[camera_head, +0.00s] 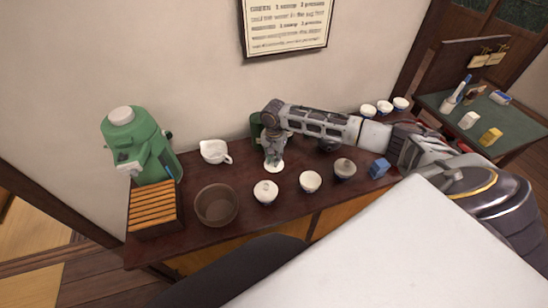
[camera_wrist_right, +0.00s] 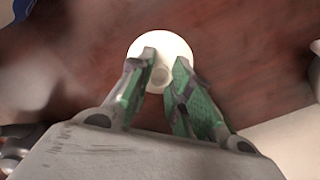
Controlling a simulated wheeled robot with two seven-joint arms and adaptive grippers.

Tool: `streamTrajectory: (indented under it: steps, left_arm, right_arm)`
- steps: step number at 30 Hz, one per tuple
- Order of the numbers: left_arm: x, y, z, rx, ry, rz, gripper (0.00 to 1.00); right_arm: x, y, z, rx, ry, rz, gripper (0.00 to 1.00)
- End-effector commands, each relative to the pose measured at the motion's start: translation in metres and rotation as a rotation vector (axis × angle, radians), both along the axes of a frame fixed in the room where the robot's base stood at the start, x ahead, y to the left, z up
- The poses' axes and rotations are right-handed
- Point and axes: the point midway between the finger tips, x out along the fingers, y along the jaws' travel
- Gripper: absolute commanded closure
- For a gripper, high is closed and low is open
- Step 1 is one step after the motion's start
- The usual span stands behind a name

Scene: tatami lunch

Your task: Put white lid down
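The white lid (camera_head: 274,168) is at the back middle of the dark wooden counter, below my right gripper (camera_head: 273,155). In the right wrist view the round lid (camera_wrist_right: 178,43) lies beyond the fingertips, and its small knob sits between the two green-padded fingers of the right gripper (camera_wrist_right: 165,68). The fingers appear shut on the knob. I cannot tell whether the lid touches the counter. A white cup (camera_head: 310,183) stands in front and to the right of it. My left gripper is not in view.
A white lidded cup (camera_head: 265,193), a grey lidded cup (camera_head: 344,169) and a blue block (camera_head: 379,168) stand along the front. A white pitcher (camera_head: 213,151), brown bowl (camera_head: 214,207), slatted wooden box (camera_head: 152,210) and green machine (camera_head: 145,150) are left. A green object (camera_head: 256,128) stands behind the gripper.

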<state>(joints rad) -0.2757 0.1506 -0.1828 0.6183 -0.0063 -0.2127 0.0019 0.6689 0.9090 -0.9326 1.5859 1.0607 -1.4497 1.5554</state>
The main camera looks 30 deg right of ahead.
Motion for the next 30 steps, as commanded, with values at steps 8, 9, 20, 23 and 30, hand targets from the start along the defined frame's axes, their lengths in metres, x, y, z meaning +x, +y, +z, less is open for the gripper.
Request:
streamTrajectory:
  steps: [8, 9, 20, 23, 30]
  left_arm:
    - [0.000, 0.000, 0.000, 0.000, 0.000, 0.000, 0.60]
    - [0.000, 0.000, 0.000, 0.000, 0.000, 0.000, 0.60]
    - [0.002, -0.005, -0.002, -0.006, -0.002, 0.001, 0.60]
    - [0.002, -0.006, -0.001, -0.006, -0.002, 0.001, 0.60]
    - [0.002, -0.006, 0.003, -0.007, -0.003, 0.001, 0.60]
  right_arm:
    - [0.000, 0.000, 0.000, 0.000, 0.000, 0.000, 0.60]
    - [0.000, 0.000, 0.000, 0.000, 0.000, 0.000, 0.60]
    - [0.000, 0.000, 0.006, 0.000, -0.001, 0.000, 0.60]
    - [0.001, 0.000, 0.016, 0.001, -0.002, 0.000, 0.60]
    - [0.001, 0.000, 0.049, 0.002, -0.003, 0.000, 0.60]
